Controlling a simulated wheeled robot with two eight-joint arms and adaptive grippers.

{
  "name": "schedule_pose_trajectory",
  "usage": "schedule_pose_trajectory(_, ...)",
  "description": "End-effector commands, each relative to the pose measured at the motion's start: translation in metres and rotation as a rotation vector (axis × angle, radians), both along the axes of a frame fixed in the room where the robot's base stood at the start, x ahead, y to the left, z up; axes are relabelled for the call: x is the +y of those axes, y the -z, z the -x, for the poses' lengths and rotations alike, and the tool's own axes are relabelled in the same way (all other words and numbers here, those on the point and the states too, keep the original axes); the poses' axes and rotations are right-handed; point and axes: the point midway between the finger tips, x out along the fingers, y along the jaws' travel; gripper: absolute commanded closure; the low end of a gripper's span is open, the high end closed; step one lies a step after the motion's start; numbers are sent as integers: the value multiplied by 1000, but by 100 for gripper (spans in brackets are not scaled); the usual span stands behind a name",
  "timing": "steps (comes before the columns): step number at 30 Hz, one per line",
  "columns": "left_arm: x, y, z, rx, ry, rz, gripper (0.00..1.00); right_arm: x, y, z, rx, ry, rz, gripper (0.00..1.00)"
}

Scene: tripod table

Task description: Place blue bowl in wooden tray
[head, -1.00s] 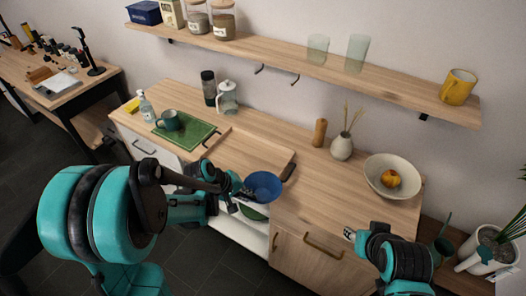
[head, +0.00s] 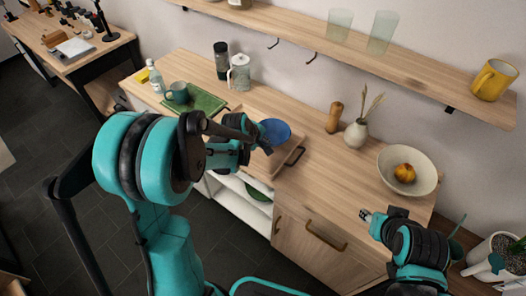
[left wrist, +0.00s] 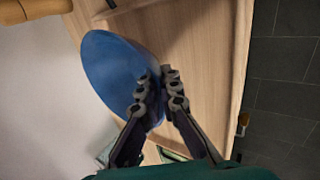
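The blue bowl (head: 275,131) is over the right part of the wooden tray (head: 291,146) on the counter. My left gripper (head: 259,141) is at the bowl's near left edge. In the left wrist view, the bowl (left wrist: 112,72) is seen at a slant, and the fingers of my left gripper (left wrist: 160,92) are closed on its rim. The tray's pale wood (left wrist: 205,60) lies behind it there. I cannot tell whether the bowl touches the tray.
A green board (head: 205,101) with a dark mug (head: 177,92) lies left of the tray. A wooden mill (head: 334,118), a white vase (head: 356,134) and a cream bowl (head: 428,171) holding fruit stand to the right. A shelf (head: 330,47) runs above. The counter right of the tray has free room.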

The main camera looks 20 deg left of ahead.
Motion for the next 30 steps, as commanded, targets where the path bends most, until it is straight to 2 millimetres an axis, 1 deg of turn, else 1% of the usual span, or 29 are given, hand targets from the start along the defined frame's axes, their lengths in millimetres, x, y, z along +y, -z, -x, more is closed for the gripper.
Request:
schedule_pose_trajectory(1, 4, 4, -4, -1, -1, 1, 100, 0, 3, 0, 0, 0, 0, 60)
schedule_pose_trajectory(3, 6, 6, -7, -1, -1, 1, 100, 0, 3, 0, 0, 0, 0, 60)
schedule_pose_trajectory(5, 7, 8, -8, 0, -1, 1, 100, 0, 4, 0, 0, 0, 0, 60)
schedule_pose_trajectory(7, 7, 15, -8, 0, 0, 0, 100, 0, 7, 0, 0, 0, 0, 60)
schedule_pose_trajectory(13, 7, 45, -8, 0, 0, 0, 100, 0, 21, 0, 0, 0, 0, 60)
schedule_pose_trajectory(15, 7, 48, -8, 0, 0, 0, 100, 0, 21, 0, 0, 0, 0, 60)
schedule_pose_trajectory(21, 7, 46, -8, 0, 1, 1, 100, 0, 19, 0, 0, 0, 0, 60)
schedule_pose_trajectory(24, 7, 49, -8, 0, 1, 1, 100, 0, 23, 0, 0, 0, 0, 60)
schedule_pose_trajectory(26, 7, 49, -8, 1, 1, 0, 84, 0, 22, 0, 0, 0, 0, 60)
schedule_pose_trajectory(27, 7, 48, -8, 1, 1, 0, 74, 0, 21, 0, 0, 0, 0, 60)
schedule_pose_trajectory(30, 7, 48, -8, 1, 1, 0, 74, 0, 21, 0, 0, 0, 0, 60)
